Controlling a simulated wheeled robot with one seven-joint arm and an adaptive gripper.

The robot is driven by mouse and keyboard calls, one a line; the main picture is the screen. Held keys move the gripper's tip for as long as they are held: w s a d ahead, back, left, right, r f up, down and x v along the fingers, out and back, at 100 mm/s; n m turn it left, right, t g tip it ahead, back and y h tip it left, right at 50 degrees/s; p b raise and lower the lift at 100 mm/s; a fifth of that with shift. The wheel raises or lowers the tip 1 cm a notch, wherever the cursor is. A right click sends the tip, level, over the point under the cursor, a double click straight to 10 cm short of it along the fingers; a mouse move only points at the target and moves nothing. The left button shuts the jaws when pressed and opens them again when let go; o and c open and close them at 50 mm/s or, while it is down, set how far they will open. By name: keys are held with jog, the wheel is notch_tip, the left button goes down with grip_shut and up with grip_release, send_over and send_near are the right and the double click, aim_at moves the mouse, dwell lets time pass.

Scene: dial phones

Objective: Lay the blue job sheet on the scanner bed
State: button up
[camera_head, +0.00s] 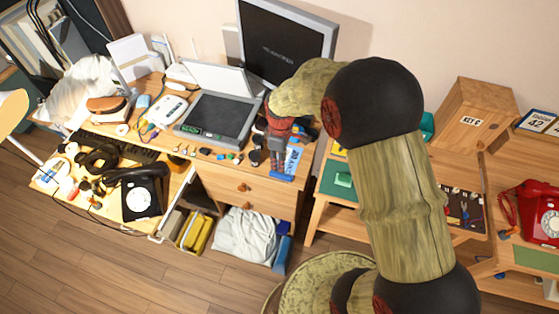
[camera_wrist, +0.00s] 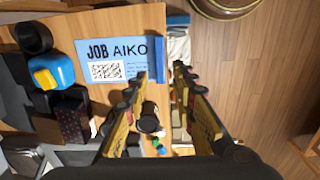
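The blue job sheet (camera_wrist: 112,58), printed "JOB AIKO" with a square code, lies on the desk at its edge in the wrist view. A darker blue strip (camera_wrist: 160,60) runs along its edge there. In the head view the sheet (camera_head: 293,160) is partly hidden by my gripper. My gripper (camera_wrist: 163,82) is open; its fingertips stand apart on either side of the strip, with no visible grip. In the head view my gripper (camera_head: 279,170) points down at the desk's right end. The scanner bed (camera_head: 215,116), a dark glass with its pale lid raised, is to the left.
Small loose items (camera_head: 190,150) lie in front of the scanner. A blue and yellow object (camera_wrist: 52,72) and dark items crowd the sheet's left in the wrist view. A monitor (camera_head: 287,42) stands behind. A black phone (camera_head: 140,195) is at the left; a red phone (camera_head: 535,212) is far right.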

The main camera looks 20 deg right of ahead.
aim_at(280, 175)
notch_tip(280, 175, down, 8)
jog(key=b, duration=0.4)
jog(key=shift+f+b, duration=0.15)
jog(key=shift+b, duration=0.15)
jog(key=shift+c, duration=1)
jog(key=c, duration=0.4)
grip_shut()
jog(key=shift+r+p, duration=1.9)
jog(key=shift+r, duration=0.65)
jog(key=shift+s, duration=0.1)
